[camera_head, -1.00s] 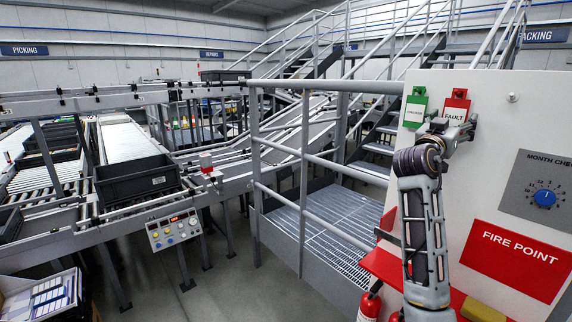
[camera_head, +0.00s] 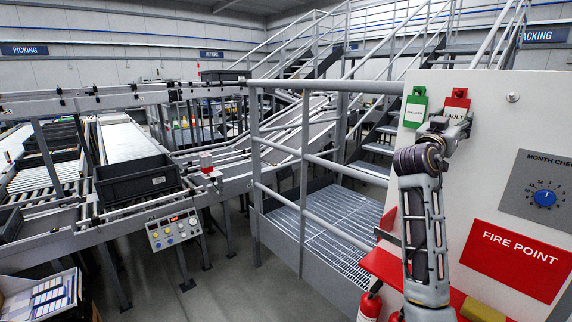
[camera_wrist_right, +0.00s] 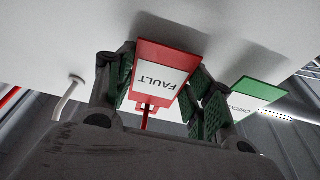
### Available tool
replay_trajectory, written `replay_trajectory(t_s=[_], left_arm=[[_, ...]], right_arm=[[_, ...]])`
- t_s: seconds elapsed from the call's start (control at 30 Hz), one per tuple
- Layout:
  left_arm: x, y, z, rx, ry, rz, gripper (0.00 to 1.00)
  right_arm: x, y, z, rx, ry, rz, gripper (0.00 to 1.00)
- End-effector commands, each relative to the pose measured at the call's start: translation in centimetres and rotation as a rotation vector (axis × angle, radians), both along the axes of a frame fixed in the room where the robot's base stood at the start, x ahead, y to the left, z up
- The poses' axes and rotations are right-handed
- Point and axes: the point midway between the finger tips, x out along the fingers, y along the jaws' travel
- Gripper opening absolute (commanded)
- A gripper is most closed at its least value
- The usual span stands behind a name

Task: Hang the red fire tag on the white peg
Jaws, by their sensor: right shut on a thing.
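The red fire tag (camera_head: 457,103), with a white label reading FAULT, is against the upper part of the pale panel. My right gripper (camera_head: 455,127) is shut on it; in the right wrist view its fingers (camera_wrist_right: 165,95) lie either side of the tag (camera_wrist_right: 182,55). A thin red stem (camera_wrist_right: 145,122) shows at the tag's slotted end; I cannot tell whether it still bears the tag. The white peg (camera_head: 513,97) is bare, to the right of the tag; it also shows in the right wrist view (camera_wrist_right: 68,98), at left. My left gripper is out of view.
A green tag (camera_head: 415,108) hangs close left of the red tag and is near a finger in the right wrist view (camera_wrist_right: 252,95). A grey dial plate (camera_head: 540,190) and a red FIRE POINT sign (camera_head: 515,258) are lower on the panel. Railings (camera_head: 300,150) stand left.

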Motion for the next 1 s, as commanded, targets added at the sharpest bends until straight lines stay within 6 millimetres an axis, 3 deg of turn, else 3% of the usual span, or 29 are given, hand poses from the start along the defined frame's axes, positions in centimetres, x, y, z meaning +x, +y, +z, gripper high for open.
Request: replay_trajectory(t_s=[1.0], left_arm=[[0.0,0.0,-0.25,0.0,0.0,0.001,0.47]], right_arm=[[-0.29,0.36,0.5,0.001,-0.001,0.0,0.35]])
